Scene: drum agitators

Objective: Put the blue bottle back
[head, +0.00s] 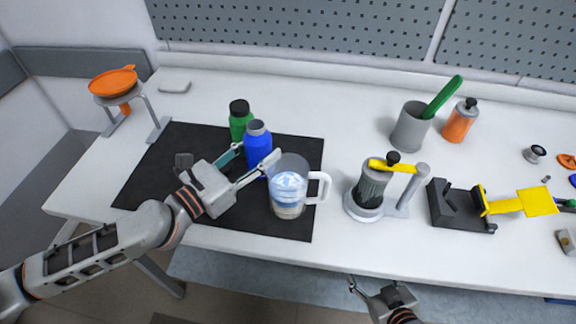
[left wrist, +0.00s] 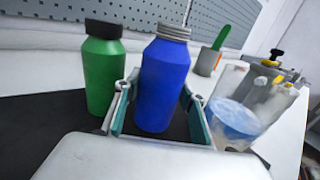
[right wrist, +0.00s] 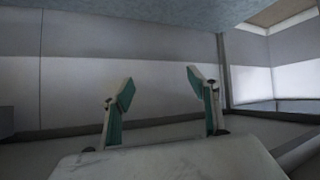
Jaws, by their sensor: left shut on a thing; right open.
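The blue bottle (head: 257,146) has a grey cap and stands upright over the black mat (head: 150,185). My left gripper (head: 252,165) has its fingers on either side of it and is shut on it. In the left wrist view the blue bottle (left wrist: 164,82) sits between the two fingers. I cannot tell whether its base touches the mat. A green bottle (head: 240,122) with a black cap stands just behind and left of it. My right gripper (right wrist: 162,100) is open and empty, low in front of the table.
A clear pitcher (head: 287,190) with bluish contents stands right of the blue bottle, very close. Further right are a drum agitator (head: 370,190), a grey cup (head: 410,128) with a green tool, an orange bottle (head: 459,122) and a black stand (head: 460,208). The mat's left part is clear.

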